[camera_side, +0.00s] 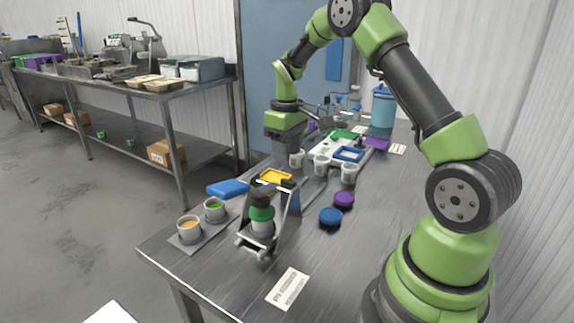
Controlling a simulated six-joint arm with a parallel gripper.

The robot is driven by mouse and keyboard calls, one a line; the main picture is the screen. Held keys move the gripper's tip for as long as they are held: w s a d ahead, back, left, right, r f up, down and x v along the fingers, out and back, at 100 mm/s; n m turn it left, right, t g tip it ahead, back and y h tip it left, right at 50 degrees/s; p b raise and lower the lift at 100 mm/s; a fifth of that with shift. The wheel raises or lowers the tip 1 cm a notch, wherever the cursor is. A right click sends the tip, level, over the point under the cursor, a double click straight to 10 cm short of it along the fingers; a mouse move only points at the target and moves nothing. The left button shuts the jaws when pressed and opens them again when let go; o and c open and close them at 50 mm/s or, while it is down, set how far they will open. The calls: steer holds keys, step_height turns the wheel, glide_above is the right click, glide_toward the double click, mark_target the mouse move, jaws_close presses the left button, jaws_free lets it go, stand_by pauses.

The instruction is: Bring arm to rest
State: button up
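My green arm arches over the right side of the metal table (370,225). My gripper (300,158) points down near the white tray, at the table's middle back. Its fingertips are small and partly lost among the cups, so I cannot tell whether it is open or shut, or whether it holds anything. White cups (321,165) stand close to the gripper, in front of the white tray (338,142), which has green and blue pieces.
A metal stand (285,222) holds a green-and-white container (262,217) at the front. Two cups (188,229) of food sit on a plate at front left. Blue (330,217) and purple (344,199) lids lie mid-table. A blue canister (383,107) stands behind.

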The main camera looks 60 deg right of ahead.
steer(key=shift+r, duration=0.25)
steer(key=s+a+r+m+t, duration=0.2)
steer(key=s+a+r+t, duration=0.35)
steer(key=a+r, duration=0.7)
steer(key=s+a+r+m+t+y, duration=0.1)
steer(key=s+a, duration=0.2)
steer(key=s, duration=0.4)
steer(key=s+a+r+m+y, duration=0.1)
steer(key=s+a+r, duration=0.1)
steer(key=s, duration=0.4)
steer(key=shift+s+a+t, duration=0.35)
steer(key=shift+a, duration=0.3)
